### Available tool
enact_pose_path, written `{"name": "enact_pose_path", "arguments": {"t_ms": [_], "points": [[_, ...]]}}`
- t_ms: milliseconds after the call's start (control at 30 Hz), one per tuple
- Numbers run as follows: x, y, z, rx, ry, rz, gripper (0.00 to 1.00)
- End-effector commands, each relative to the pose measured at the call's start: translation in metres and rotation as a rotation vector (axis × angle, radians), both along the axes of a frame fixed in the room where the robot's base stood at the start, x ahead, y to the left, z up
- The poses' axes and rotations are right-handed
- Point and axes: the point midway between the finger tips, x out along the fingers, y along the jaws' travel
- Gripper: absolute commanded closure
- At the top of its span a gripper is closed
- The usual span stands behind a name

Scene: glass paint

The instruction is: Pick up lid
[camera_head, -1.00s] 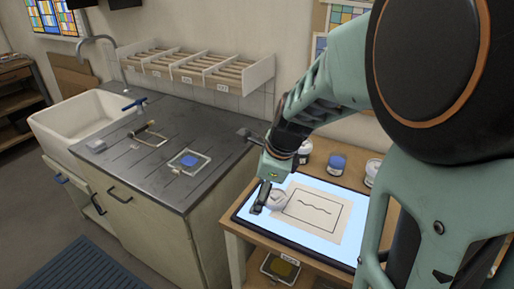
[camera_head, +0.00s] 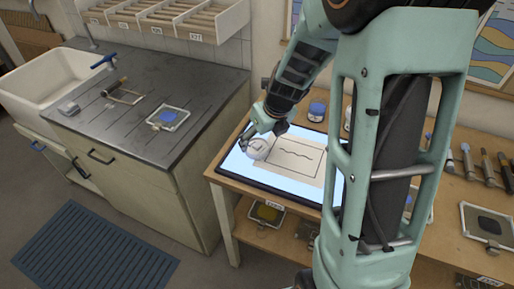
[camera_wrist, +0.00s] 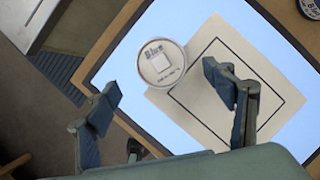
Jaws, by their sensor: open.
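A round white lid (camera_wrist: 162,62) marked "Blue" shows in the wrist view, over the lit panel and the left edge of a paper sheet. I cannot tell whether it sits on a jar or lies loose. In the head view the lid (camera_head: 258,149) is a pale round shape at the left of the panel. My gripper (camera_wrist: 160,82) is open, with one finger low on the left of the lid and the other on its right. Nothing is between the fingers' pads. In the head view my gripper (camera_head: 263,132) is right by the lid, partly hiding it.
The light panel (camera_head: 236,168) carries a paper (camera_head: 302,171) with a rectangle and wavy line. A blue jar (camera_head: 317,110) stands behind it. Tools (camera_head: 487,165) lie on the right. A steel counter (camera_head: 205,100) with a small framed blue pane (camera_head: 168,117) is at left.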

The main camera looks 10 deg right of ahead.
Motion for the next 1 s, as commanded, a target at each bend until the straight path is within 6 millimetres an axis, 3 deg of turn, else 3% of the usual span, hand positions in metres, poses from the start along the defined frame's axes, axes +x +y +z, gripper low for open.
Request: {"name": "enact_pose_path", "arguments": {"t_ms": [500,800,1000], "points": [[0.016,0.002,-0.049,0.001,0.001,0.000,0.24],[0.018,0.003,-0.052,-0.001,-0.001,0.001,0.24],[0.018,0.003,-0.052,0.000,-0.001,0.001,0.44]]}}
